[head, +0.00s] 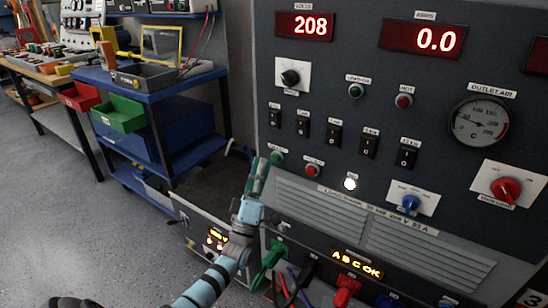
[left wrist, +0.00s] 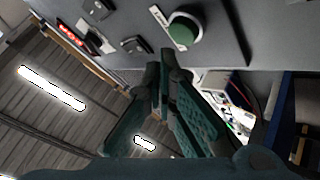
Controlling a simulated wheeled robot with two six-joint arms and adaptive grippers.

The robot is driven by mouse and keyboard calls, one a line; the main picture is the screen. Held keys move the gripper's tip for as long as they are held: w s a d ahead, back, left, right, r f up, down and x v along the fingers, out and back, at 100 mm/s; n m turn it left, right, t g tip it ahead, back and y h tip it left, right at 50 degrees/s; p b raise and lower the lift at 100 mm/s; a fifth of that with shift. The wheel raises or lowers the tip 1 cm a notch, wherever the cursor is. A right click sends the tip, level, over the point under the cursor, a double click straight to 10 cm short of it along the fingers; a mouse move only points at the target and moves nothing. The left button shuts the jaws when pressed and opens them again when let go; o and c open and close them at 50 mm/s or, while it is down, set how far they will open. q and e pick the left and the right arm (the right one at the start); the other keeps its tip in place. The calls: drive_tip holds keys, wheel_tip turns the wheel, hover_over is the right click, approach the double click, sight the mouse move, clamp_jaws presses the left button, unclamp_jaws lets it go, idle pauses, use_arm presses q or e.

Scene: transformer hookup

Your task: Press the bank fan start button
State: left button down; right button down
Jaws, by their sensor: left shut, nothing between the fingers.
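A round green push button (head: 277,157) sits on the grey load bank panel (head: 330,125), low on its left side; it looks like the fan start button, though its small label is not legible. It also shows large in the left wrist view (left wrist: 184,28), with a pale ring around it. My left gripper (head: 260,165) is shut and empty, its fingers pointing up beside the button, just left of it in the head view. In the left wrist view the fingertips (left wrist: 166,62) are below the button with a small apparent gap; contact is not visible. My right gripper is not in view.
A red button (head: 312,170) is right of the green one, and a lit white lamp (head: 349,184) is further right. Black rocker switches (head: 304,129) run above. Coloured plugs (head: 270,256) are below. A blue cart (head: 150,85) stands left, with open floor before it.

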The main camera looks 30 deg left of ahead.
use_arm(q)
drive_tip(key=s+p, duration=0.3)
drive_tip(key=s, duration=0.3)
drive_tip(key=shift+p, duration=0.35)
drive_tip(key=shift+d, duration=0.1)
idle(0.4)
